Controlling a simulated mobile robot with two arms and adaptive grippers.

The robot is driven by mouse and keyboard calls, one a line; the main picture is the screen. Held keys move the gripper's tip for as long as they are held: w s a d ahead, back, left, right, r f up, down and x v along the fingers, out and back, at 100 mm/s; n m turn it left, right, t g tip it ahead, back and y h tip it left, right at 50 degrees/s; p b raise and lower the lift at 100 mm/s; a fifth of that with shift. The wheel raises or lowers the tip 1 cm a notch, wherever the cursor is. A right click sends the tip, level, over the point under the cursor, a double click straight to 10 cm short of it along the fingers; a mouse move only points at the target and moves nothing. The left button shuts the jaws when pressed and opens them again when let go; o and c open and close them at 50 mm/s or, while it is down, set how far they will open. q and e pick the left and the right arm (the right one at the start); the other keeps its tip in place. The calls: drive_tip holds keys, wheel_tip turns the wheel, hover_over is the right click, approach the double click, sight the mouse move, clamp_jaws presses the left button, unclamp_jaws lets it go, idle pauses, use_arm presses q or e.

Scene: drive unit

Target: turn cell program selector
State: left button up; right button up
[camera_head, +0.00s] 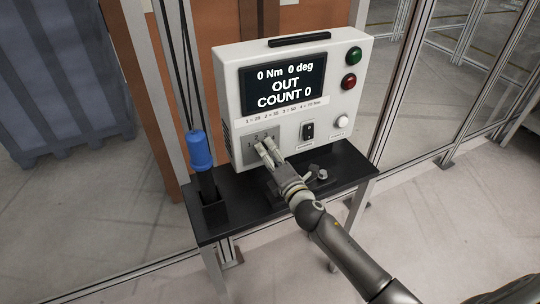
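A white control box (292,100) stands on a black shelf. Its grey program selector plate (253,142), marked with small numbers, is at the box's lower left. My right gripper (265,147) reaches in from the lower right, and its two fingertips are at the selector plate. The fingers hide the selector knob. A small gap shows between the fingers, but I cannot tell whether they are closed on the knob. The screen (283,84) reads "0 Nm 0 deg", "OUT", "COUNT 0". My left gripper is not in view.
The box also has a green button (354,55), a red button (349,82), a black switch (308,131) and a white knob (342,122). A blue-handled tool (201,151) stands in a holder on the black shelf (232,223). Small metal parts lie beside my gripper.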

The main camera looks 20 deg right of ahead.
drive_tip(key=s, duration=1.2)
drive_tip(key=shift+d, duration=0.45)
drive_tip(key=s+d+f+m+g, duration=0.1)
drive_tip(key=s+f+m+g, duration=0.25)
drive_tip(key=f, duration=0.85)
drive_tip(key=s+d+f+m+g+h, duration=0.1)
drive_tip(key=s+f+m+g, duration=0.2)
drive_tip(key=f, duration=0.9)
drive_tip(key=s+d+f+m+g, duration=0.15)
drive_tip(key=s+f+m, duration=0.3)
drive_tip(key=f, duration=0.65)
drive_tip(key=s+a+f+m+g, duration=0.1)
drive_tip(key=s+f+m+g, duration=0.2)
drive_tip(key=s+f, duration=0.3)
drive_tip(key=s+a+f+m+g, duration=0.1)
drive_tip(key=s+f+m+g, duration=0.2)
drive_tip(key=s+f, duration=0.4)
drive_tip(key=s+a+f+m+g, duration=0.1)
drive_tip(key=s+f+m+g, duration=0.2)
drive_tip(key=s, duration=1.7)
wheel_tip(320, 180, down, 3)
drive_tip(key=shift+f, duration=0.15)
